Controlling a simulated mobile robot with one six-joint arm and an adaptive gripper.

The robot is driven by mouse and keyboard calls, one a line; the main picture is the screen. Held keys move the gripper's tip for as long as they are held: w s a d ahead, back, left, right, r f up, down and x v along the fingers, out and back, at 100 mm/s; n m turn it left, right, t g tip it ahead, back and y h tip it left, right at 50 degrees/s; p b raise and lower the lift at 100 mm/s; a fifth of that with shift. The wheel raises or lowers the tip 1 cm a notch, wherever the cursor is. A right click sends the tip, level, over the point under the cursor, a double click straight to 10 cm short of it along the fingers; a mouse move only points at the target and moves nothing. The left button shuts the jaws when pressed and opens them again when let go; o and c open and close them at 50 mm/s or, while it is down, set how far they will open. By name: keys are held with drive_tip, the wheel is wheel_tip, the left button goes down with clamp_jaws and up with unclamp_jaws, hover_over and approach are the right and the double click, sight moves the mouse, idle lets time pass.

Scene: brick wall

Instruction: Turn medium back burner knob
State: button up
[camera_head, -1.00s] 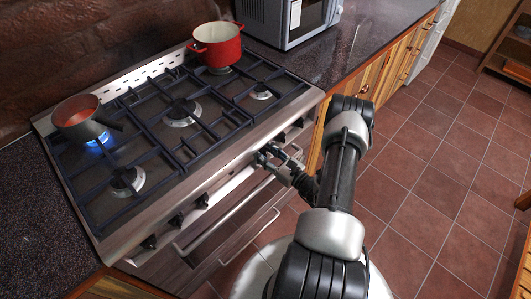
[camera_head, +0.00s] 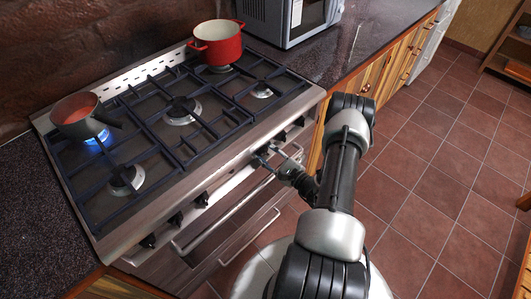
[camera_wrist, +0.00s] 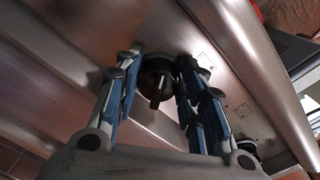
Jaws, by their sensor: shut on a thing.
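The stove (camera_head: 220,165) has a row of dark knobs along its steel front panel. My gripper (camera_head: 264,152) is at this panel, right of the middle of the row. In the wrist view a dark round knob (camera_wrist: 157,88) with a raised grip sits between the two fingers of my gripper (camera_wrist: 155,65). My gripper is shut on this knob, with a finger on each side. In the head view the fingers largely hide the held knob. Its marking cannot be read.
A dark-sided pan (camera_head: 80,115) with red contents stands over a blue flame (camera_head: 97,138) at the back left. A red pot (camera_head: 217,43) stands on the back right burner. A microwave (camera_head: 290,20) is on the counter. An oven handle (camera_head: 225,215) runs below the knobs.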

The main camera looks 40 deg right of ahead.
drive_tip(key=n, duration=0.3)
drive_tip(key=n+b, duration=0.1)
drive_tip(key=n, duration=0.1)
drive_tip(key=shift+a+f+n, duration=0.15)
drive_tip(key=shift+f+n, duration=0.1)
drive_tip(key=shift+n, duration=0.05)
drive_tip(key=n+b, duration=0.1)
drive_tip(key=n, duration=0.4)
drive_tip(key=shift+f+n, duration=0.15)
drive_tip(key=shift+n, duration=0.45)
drive_tip(key=o, duration=1)
drive_tip(key=shift+s, duration=0.15)
drive_tip(key=s, duration=0.7)
drive_tip(key=shift+s+d, duration=0.25)
drive_tip(key=shift+s, duration=0.15)
